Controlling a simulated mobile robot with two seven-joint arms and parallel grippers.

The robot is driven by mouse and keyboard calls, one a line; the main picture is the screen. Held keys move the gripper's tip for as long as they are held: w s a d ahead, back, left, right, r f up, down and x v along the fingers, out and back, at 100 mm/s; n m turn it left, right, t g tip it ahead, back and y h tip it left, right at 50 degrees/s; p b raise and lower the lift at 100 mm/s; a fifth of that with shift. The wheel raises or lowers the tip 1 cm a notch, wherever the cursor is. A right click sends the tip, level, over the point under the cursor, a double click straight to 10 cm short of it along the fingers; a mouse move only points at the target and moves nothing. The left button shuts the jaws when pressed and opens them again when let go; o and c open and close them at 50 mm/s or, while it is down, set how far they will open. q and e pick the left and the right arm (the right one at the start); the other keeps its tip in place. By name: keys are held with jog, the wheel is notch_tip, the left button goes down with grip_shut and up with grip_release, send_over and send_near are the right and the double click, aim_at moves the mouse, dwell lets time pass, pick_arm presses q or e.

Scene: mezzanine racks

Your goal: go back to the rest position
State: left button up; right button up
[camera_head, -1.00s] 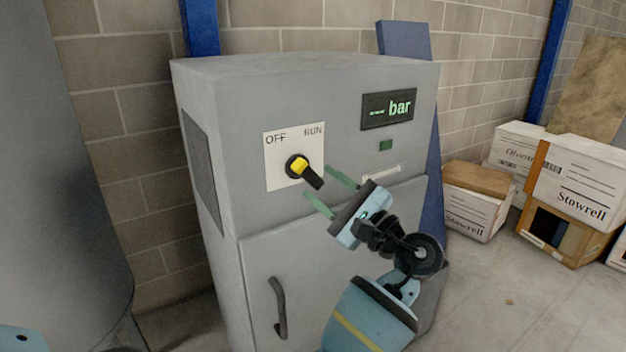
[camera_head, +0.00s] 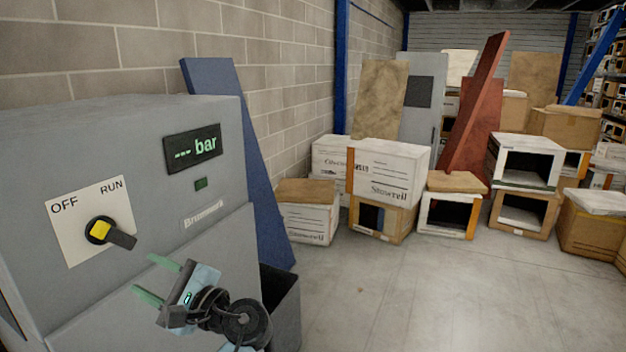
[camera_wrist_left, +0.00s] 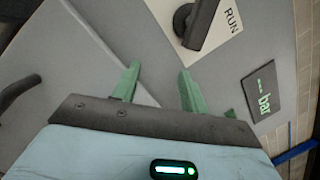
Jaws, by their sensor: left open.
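My left gripper (camera_head: 157,278) is in front of the grey machine (camera_head: 120,130), below and right of its rotary switch (camera_head: 108,232). Its two green fingers are apart with nothing between them. The switch has a yellow centre and a black handle that points right and slightly down. It sits on a white plate (camera_head: 84,248) marked OFF and RUN. In the left wrist view, the open fingers (camera_wrist_left: 157,85) point towards the machine's front, and the black handle (camera_wrist_left: 196,22) shows beyond them, apart from the tips. My right gripper is in neither view.
A display (camera_head: 192,147) shows dashes and "bar". A blue panel (camera_head: 235,140) leans beside the machine, with a dark bin (camera_head: 283,305) below it. Boxes (camera_head: 390,172) and leaning boards line the back wall. The grey floor (camera_head: 430,290) at right is clear.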

pick_arm(q)
notch_tip(320, 180, down, 16)
jog(key=s+m+t+h+p, duration=0.1)
jog(key=s+m+t+h, duration=0.1)
jog(key=t+h, duration=0.3)
jog(key=s+d+f+n+g+h+p, duration=0.1)
jog(key=s+f+h, duration=0.35)
jog(key=f, duration=0.25)
jog(key=s+d+f+n+h+p, duration=0.1)
jog(key=s+d+f+h, duration=0.1)
jog(key=s+f+h, duration=0.35)
jog(key=s+d+f+n+h, duration=0.2)
jog(key=s+n, duration=0.1)
jog(key=s, duration=0.5)
jog(key=s+d+f+n+h+p, duration=0.1)
jog(key=s+n, duration=0.3)
jog(key=s, duration=0.5)
jog(key=s+d+f+n+g+h+p, duration=0.1)
jog(key=s+d+f+n+h, duration=0.2)
jog(key=s, duration=0.6)
jog(key=shift+d+f+n, duration=0.15)
jog(key=shift+f+n, duration=0.25)
jog(key=shift+f, duration=0.1)
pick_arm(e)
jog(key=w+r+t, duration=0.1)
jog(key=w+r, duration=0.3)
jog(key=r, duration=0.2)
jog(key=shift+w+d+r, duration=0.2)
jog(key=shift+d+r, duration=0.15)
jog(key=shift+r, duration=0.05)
